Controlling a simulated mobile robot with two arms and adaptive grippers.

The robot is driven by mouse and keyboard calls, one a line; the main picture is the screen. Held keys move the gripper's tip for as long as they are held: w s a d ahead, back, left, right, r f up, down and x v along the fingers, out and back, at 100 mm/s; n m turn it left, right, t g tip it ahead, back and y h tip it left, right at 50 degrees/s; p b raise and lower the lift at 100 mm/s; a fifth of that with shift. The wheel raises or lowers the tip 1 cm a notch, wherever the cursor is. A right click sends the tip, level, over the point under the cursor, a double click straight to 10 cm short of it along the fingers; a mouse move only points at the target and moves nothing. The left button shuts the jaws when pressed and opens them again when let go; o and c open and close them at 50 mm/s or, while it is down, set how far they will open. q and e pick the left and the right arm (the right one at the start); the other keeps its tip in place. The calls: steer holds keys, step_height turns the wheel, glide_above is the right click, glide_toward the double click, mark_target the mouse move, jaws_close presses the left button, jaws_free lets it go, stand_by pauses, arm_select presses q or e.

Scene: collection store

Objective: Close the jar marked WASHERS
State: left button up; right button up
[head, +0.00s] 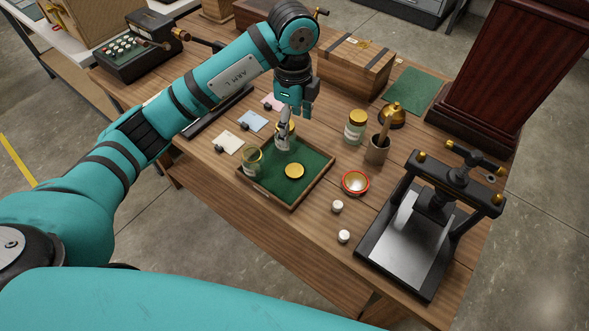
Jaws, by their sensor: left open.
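My left gripper (284,132) is open and points down over the back of a green-lined wooden tray (306,193). Its fingers are at a glass jar (281,143) and partly hide it; a gold edge shows at its top. I cannot tell whether they touch it. An open glass jar (253,162) stands at the tray's left side. A loose gold lid (294,171) lies on the green lining. Another jar (355,127) with a gold lid stands on the table behind and right of the tray. The labels are too small to read, so I cannot tell which says WASHERS. My right gripper is out of view.
A red-rimmed dish (355,183) and two small white pieces (337,206) lie right of the tray. A cup with a tool (377,152), a black press (405,237) and a wooden chest (354,72) stand around. Pale cards (227,141) lie to the left.

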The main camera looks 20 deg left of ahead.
arm_select(q)
steer(key=p, duration=0.2)
glide_above(294, 170)
step_height(294, 170, down, 10)
steer(key=shift+s+f, duration=0.1)
steer(key=shift+s, duration=0.05)
steer(key=shift+f, duration=0.55)
steer(key=shift+p, duration=0.35)
steer(key=shift+f+p, duration=0.3)
steer(key=shift+f, duration=0.1)
step_height(294, 170, down, 4)
steer(key=shift+r+p, duration=0.15)
steer(key=shift+p, duration=0.5)
steer(key=shift+f, duration=0.35)
steer(key=c, duration=0.9)
